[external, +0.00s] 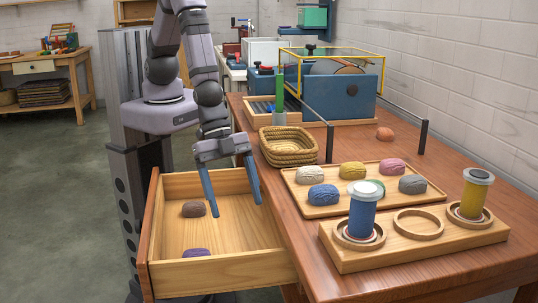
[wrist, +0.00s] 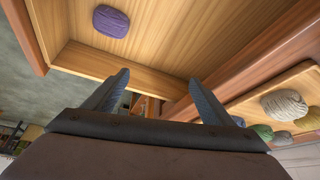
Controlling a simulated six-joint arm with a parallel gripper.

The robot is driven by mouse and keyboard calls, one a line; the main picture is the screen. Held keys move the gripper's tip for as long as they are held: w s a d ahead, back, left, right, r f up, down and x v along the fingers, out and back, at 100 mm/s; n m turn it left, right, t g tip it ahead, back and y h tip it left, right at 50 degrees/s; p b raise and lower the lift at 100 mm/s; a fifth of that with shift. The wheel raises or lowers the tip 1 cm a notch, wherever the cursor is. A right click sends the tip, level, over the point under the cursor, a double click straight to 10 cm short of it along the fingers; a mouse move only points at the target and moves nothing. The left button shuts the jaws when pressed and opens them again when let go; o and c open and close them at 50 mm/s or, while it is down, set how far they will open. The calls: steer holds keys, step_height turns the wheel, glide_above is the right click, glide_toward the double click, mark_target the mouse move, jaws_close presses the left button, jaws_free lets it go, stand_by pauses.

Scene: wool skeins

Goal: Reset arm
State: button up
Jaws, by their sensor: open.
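My gripper (external: 232,198) is open and empty. In the external view it hangs with its fingers pointing down at the right side of the open drawer, close to the table edge. Its two blue-grey fingers also show apart in the wrist view (wrist: 160,98). The drawer (external: 153,226) holds a brown skein (external: 193,209) and a purple skein (external: 196,253), both left of the fingers. The purple skein also shows in the wrist view (wrist: 111,21). A wooden tray (external: 297,187) on the table holds several skeins, among them a blue one (external: 324,194) and a grey one (external: 412,184).
A wicker basket (external: 288,147) stands beside the tray. A wooden holder (external: 345,258) carries a blue-filled jar (external: 362,212) and a yellow-filled jar (external: 471,200); its middle ring is empty. An orange skein (external: 384,133) lies farther back. Dark posts (external: 330,142) stand behind the tray.

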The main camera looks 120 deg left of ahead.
steer(key=s+a+r+n+g+y+b, duration=0.2)
steer(key=s+a+n+g+b, duration=0.45)
steer(key=s+a, duration=1.05)
step_height(320, 180, up, 14)
steer(key=s+m+t+p, duration=0.1)
steer(key=p, duration=1.2)
steer(key=shift+s+d+r+p, duration=0.2)
steer(key=shift+d+r+p, duration=0.1)
steer(key=shift+d, duration=0.1)
